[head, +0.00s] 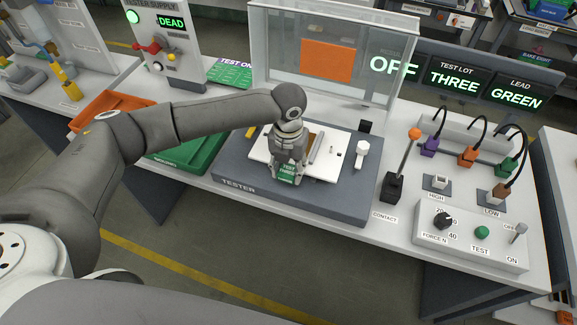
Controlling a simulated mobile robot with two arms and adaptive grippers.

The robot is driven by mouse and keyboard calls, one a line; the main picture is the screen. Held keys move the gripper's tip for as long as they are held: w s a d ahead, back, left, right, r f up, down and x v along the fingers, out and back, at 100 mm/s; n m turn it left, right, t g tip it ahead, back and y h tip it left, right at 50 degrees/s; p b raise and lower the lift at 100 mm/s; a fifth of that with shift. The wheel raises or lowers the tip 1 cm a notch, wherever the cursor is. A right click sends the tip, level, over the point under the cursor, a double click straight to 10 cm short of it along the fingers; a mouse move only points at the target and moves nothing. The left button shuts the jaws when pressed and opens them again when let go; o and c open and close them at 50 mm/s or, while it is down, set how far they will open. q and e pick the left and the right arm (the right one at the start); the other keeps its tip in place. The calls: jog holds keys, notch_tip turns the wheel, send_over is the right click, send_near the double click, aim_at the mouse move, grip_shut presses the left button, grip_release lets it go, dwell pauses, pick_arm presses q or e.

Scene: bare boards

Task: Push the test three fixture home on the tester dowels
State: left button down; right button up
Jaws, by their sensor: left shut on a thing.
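The tester (240,183), a dark grey base, stands on the white bench. A white plate (325,168) lies on it, with a brown piece and a grey bar on top. The gripper hides part of the fixture and plate. The dowels and any gap under the fixture cannot be made out. My right gripper is not in view.
A clear raised guard (345,95) with an orange panel stands behind. An orange-knobbed lever (404,165) rises at the right, near a control box (470,238). Green (190,150) and orange (105,112) trays lie left. The test lot display (455,78) reads THREE, lead GREEN.

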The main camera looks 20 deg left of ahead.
pick_arm(q)
jog(key=shift+r+p, duration=0.1)
jog(key=shift+p, duration=0.55)
dwell(0.7)
jog(key=shift+f+b, duration=0.75)
jog(key=shift+f, duration=1)
jog(key=c, duration=0.7)
grip_release()
notch_tip(320, 180, up, 12)
